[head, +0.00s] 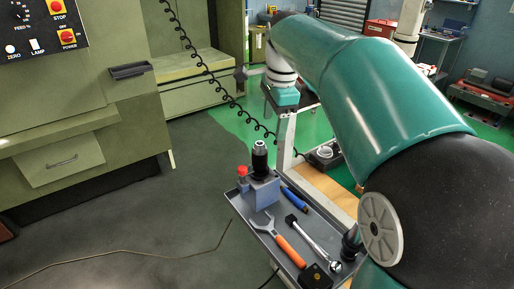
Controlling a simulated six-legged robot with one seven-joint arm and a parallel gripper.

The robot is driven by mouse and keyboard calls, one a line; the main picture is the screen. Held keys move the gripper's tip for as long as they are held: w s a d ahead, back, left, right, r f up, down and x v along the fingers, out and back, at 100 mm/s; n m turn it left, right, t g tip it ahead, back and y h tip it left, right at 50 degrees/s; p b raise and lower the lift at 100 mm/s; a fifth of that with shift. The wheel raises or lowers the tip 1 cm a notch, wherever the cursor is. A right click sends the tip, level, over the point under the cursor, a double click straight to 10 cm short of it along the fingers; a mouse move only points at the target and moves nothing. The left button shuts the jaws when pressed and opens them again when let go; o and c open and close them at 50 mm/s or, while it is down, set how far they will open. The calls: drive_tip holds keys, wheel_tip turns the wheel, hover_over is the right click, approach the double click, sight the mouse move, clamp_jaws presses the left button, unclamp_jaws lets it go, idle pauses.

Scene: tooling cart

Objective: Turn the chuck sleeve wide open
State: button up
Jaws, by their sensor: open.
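The chuck (260,155) stands upright near the left back corner of the grey tray. It is a dark cylinder with a lighter metal upper part, and it rises from a blue-grey block (263,187). The picture is too small to show the chuck's jaws or how far its sleeve is turned. My teal arm reaches from the lower right to the top centre and bends down behind the tray. I cannot make out my gripper's fingers. Nothing of mine is seen touching the chuck.
The grey tray (241,211) also holds an orange-handled spanner (290,250), a ratchet (312,240), a blue-handled tool (294,199) and a red-capped item (242,171). A coiled black cable (205,68) hangs behind. A green machine (60,120) stands left.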

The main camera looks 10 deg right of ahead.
sight(259, 150)
drive_tip(key=w+a+f+m+g, duration=0.1)
drive_tip(key=w+f+m+g, duration=0.15)
drive_tip(key=w+m, duration=0.6)
drive_tip(key=shift+n+t, duration=0.35)
drive_tip(key=shift+n, duration=0.3)
drive_tip(key=f, duration=0.9)
drive_tip(key=w+f, duration=0.1)
drive_tip(key=f, duration=0.4)
drive_tip(key=shift+w+a, duration=0.1)
drive_tip(key=shift+a, duration=0.1)
drive_tip(key=c, duration=1)
